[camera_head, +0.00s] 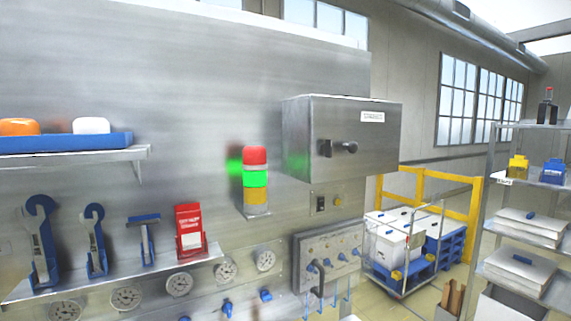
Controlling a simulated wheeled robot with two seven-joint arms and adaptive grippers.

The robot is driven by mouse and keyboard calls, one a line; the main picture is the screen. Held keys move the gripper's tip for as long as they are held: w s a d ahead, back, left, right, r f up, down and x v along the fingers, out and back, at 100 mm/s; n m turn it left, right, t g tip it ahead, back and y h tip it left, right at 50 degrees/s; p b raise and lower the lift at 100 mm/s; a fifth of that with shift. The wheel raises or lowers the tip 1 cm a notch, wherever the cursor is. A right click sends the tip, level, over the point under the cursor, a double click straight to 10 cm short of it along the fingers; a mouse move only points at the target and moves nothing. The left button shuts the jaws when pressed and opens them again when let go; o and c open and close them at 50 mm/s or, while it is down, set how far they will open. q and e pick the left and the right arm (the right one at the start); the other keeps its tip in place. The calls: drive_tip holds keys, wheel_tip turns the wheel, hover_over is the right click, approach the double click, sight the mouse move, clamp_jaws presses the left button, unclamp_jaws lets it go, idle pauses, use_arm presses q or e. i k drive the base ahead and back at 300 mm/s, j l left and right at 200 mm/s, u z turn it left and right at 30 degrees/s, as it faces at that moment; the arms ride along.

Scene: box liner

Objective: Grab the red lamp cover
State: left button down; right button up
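A stack light (256,182) stands upright on a small bracket against the metal wall, near the middle of the head view. Its red lamp cover (255,156) is the top section. Below it is a lit green section (256,179), then an amber section (256,197). Green light reflects on the wall and on the side of the metal box beside it. Neither of my grippers is in view.
A metal control box (340,138) juts out right of the stack light. A shelf (190,272) with blue-handled tools and a red holder (190,231) is at lower left. A blue tray (65,143) sits on an upper shelf. Gauges and a valve panel (328,259) are below.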

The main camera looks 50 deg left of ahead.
sight(252, 155)
drive_tip(key=u, duration=2)
